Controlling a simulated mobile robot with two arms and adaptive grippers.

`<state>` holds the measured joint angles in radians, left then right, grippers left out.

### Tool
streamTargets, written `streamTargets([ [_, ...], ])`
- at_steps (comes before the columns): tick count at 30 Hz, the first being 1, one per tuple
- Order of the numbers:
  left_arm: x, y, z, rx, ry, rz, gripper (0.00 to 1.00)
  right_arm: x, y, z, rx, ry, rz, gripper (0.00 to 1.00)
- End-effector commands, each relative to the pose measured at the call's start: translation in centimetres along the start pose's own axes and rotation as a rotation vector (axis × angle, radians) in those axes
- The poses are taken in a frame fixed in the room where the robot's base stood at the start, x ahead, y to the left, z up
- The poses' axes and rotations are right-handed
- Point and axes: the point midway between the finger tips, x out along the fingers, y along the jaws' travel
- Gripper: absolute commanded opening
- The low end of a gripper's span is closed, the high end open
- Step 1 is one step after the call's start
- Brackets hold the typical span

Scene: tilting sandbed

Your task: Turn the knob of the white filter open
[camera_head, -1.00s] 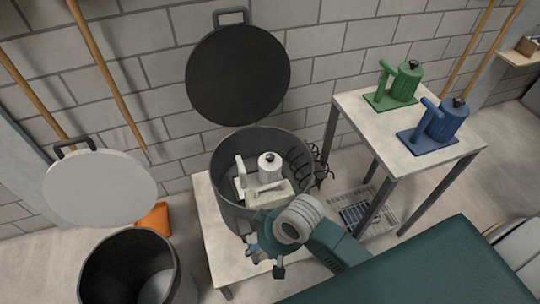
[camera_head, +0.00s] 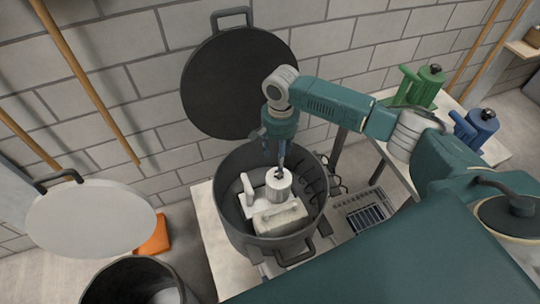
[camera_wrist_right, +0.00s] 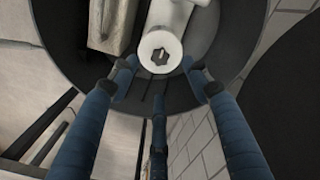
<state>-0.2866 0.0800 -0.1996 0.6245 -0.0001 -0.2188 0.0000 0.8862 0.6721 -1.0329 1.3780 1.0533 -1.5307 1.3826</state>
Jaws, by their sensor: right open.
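The white filter (camera_head: 278,195) stands in a dark grey round pot (camera_head: 233,222), with a white upright handle (camera_head: 246,189) and a pale block beneath it. Its small dark knob (camera_head: 279,174) is on top of the cylinder. In the right wrist view the knob (camera_wrist_right: 159,57) shows as a dark star-shaped piece on the round white top. My right gripper (camera_head: 281,160) hangs pointing down just above and behind the knob. Its blue fingers (camera_wrist_right: 160,80) are spread and empty; the knob appears just beyond their tips. Contact cannot be told. My left gripper is not in view.
A round black lid (camera_head: 237,85) stands behind the pot against the wall. A green filter (camera_head: 424,87) and a blue filter (camera_head: 475,127) stand on a side table at right. A second dark bin (camera_head: 135,282) with a pale lid (camera_head: 90,222) is at lower left.

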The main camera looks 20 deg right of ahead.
Motion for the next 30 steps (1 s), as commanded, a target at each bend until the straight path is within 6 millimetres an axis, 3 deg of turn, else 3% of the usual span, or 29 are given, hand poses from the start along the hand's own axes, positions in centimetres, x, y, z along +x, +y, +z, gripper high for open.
streamTargets([
  [3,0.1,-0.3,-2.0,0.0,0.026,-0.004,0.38,-0.1,0.3,-0.7,0.034,0.001,0.006,0.47],
  [5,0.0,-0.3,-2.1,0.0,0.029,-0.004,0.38,0.4,0.3,-0.7,0.036,0.0,0.008,0.47],
  [8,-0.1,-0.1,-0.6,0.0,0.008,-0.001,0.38,1.8,0.3,-0.7,0.036,0.0,0.008,0.47],
  [12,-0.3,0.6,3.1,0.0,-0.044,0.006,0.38,4.5,0.3,-0.7,0.035,0.0,0.008,0.47],
  [16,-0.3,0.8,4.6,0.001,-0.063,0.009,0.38,7.0,0.3,-0.7,0.035,0.0,0.008,0.47],
  [20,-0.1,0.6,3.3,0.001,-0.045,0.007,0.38,8.9,0.3,-0.7,0.033,0.001,0.006,0.47],
  [25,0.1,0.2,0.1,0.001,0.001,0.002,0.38,10.2,0.3,-0.7,0.033,0.002,0.005,0.47],
  [30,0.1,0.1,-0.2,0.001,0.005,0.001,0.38,10.4,0.2,-0.7,0.032,0.002,0.004,0.47],
])
